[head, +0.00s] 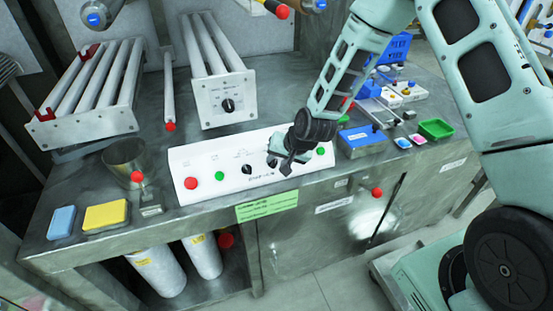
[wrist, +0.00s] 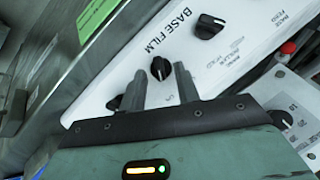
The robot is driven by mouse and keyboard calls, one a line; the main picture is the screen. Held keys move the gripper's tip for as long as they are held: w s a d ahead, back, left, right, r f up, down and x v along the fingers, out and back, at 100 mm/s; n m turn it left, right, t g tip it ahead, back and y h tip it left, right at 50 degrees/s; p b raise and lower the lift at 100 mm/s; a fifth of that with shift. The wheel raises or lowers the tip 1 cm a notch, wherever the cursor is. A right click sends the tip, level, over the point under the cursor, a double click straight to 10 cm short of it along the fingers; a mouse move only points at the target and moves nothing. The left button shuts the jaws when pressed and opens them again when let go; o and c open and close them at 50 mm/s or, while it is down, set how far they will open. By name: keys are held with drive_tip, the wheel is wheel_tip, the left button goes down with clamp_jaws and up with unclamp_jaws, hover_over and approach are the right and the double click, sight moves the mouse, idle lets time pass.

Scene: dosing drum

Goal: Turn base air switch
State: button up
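The white control panel (head: 208,166) slopes on the bench, with black rotary knobs, red and green buttons. One knob (head: 247,168) shows left of my gripper (head: 284,163) in the head view. In the wrist view, my gripper (wrist: 159,72) is open, its two fingers apart. A black knob with a white mark (wrist: 161,68) shows between the fingertips; I cannot tell whether they touch it. Another knob (wrist: 210,26) is above right, beside the "BASE FILM" print. A further knob (wrist: 113,103) is partly hidden by the left finger. No label clearly reads base air.
A roller unit with a knob (head: 228,104) stands behind the panel. A metal cup (head: 126,158), a yellow block (head: 106,215) and a blue block (head: 62,222) are at left. A blue box (head: 362,140) and a green tray (head: 435,129) are at right.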

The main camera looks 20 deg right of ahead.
drive_tip(key=shift+w+a+f, duration=0.2)
drive_tip(key=shift+w+f, duration=0.1)
drive_tip(key=shift+f, duration=0.3)
drive_tip(key=c, duration=0.6)
drive_tip(key=n+h, duration=0.1)
drive_tip(key=n, duration=0.1)
drive_tip(key=n+h, duration=0.1)
drive_tip(key=n, duration=0.1)
drive_tip(key=shift+a+r+g+p, duration=0.15)
drive_tip(key=shift+a+g+p, duration=0.15)
drive_tip(key=shift+a, duration=0.05)
drive_tip(key=n+h+p, duration=0.1)
drive_tip(key=n+h, duration=0.1)
drive_tip(key=shift+a+n, duration=0.1)
drive_tip(key=shift+n, duration=0.3)
drive_tip(key=shift+n+h, duration=0.8)
drive_tip(key=shift+n, duration=0.3)
drive_tip(key=shift+c, duration=0.2)
